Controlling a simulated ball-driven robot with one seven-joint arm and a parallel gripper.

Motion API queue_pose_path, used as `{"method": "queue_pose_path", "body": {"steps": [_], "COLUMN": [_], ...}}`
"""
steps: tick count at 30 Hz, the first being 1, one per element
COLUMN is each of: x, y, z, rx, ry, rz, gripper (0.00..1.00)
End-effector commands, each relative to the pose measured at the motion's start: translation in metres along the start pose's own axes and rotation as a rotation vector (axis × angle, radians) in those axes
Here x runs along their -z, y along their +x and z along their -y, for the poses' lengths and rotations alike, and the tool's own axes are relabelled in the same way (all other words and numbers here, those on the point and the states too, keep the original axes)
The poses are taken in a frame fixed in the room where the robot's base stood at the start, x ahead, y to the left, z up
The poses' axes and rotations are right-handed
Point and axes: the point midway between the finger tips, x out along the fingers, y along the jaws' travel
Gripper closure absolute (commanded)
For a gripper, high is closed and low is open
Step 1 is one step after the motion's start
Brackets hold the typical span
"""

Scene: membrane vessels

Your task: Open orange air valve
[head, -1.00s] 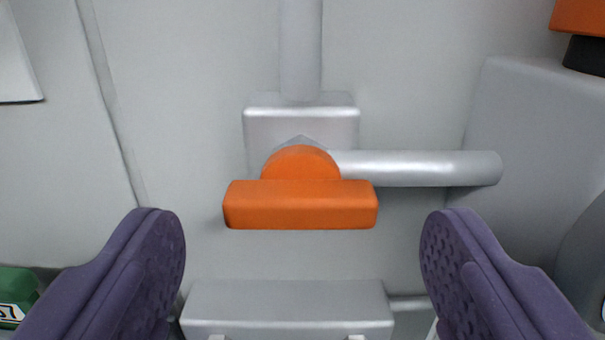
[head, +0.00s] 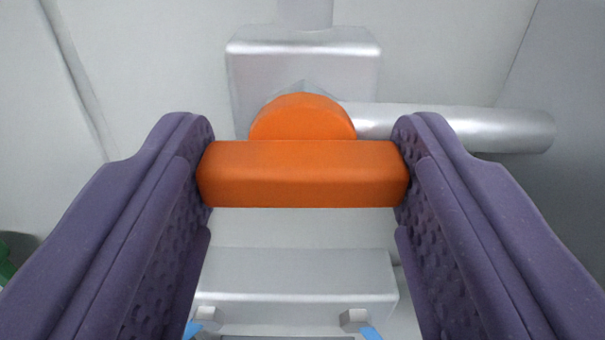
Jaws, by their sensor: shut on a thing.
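The orange air valve handle (head: 302,175) is a bar lying level across the middle of the head view, with a round orange hub (head: 302,118) behind it. My gripper (head: 303,178) has its two purple fingers on either side of the bar. The fingers press on the bar's left and right ends, so it is shut on the handle. The valve sits on a silver block (head: 303,62) on the pale wall, and the hub hides part of that block.
A silver pipe (head: 470,127) runs right from the valve, and another pipe (head: 305,12) goes up. A grey box (head: 295,275) sits below the handle, with small brackets and blue pieces under it. A green thing (head: 6,262) shows at the left edge.

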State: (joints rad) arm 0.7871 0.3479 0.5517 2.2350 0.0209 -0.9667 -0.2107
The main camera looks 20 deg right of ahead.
Motion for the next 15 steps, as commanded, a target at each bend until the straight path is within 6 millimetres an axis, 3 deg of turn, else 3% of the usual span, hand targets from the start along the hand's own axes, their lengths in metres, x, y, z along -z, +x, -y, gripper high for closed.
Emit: {"method": "queue_pose_path", "body": {"steps": [15], "x": [-0.0066], "y": [-0.0004], "z": [0.0014], "rx": [0.001], "ry": [-0.345], "rz": [-0.006], "gripper": [0.75]}}
